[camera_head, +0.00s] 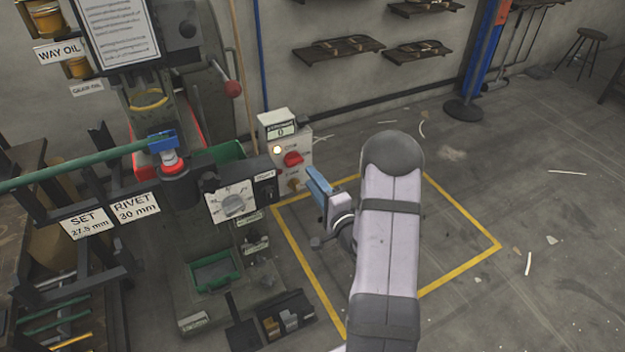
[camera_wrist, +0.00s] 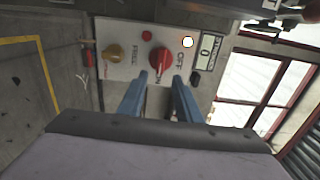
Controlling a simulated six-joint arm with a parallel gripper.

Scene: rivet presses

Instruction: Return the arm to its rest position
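The red knob (camera_head: 293,159) also shows in the head view. My pale arm reaches up from the bottom of the head view and bends towards the box.
The rivet press (camera_head: 165,130) stands left of the box, with a dial panel (camera_head: 234,202) and a green tray (camera_head: 213,271). A counter (camera_wrist: 206,52) reads 0 beside a lit lamp (camera_wrist: 187,42). A yellow floor outline (camera_head: 462,267) surrounds mostly clear floor.

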